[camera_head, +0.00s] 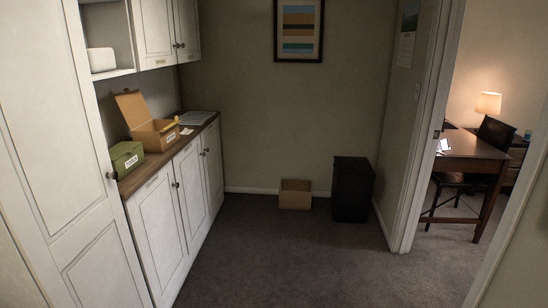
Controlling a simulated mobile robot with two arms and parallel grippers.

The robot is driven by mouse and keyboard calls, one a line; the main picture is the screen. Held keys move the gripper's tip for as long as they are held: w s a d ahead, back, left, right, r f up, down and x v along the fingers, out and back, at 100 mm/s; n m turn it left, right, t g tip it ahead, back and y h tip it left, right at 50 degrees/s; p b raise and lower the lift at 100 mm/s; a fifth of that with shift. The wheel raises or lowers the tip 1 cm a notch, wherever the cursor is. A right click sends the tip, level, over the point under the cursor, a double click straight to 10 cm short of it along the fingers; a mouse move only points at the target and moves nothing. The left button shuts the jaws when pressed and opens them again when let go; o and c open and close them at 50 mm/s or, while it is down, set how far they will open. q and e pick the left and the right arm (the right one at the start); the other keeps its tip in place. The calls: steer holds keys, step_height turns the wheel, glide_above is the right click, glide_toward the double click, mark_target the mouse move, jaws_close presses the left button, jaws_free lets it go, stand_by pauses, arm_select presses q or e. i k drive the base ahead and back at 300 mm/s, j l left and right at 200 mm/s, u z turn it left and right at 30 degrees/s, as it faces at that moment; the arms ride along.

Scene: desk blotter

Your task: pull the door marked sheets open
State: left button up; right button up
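White cabinet doors line the left side of the room. The low cabinet under the wooden counter has a near door (157,231), a middle door (191,190) and a far door (213,167), all closed, with dark round knobs. Small labels show near the top of some doors, but I cannot read them, so I cannot tell which door is marked sheets. A tall white door (62,130) with a knob stands closed at the near left. Upper doors (155,30) are closed too. Neither of my grippers is in view.
On the counter (140,175) are a green box (126,158), an open tan box (150,130) and papers (197,118). The carpet (290,260) ahead is clear. A doorway opens at right.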

mark_target(187, 167)
steer(key=i+z, duration=0.3)
steer(key=i, duration=1.55)
steer(key=i+u, duration=0.15)
steer(key=i, duration=0.6)
steer(key=i+l+u, duration=0.15)
steer(key=i, duration=0.65)
steer(key=i+l+u, duration=0.1)
steer(key=i, duration=0.65)
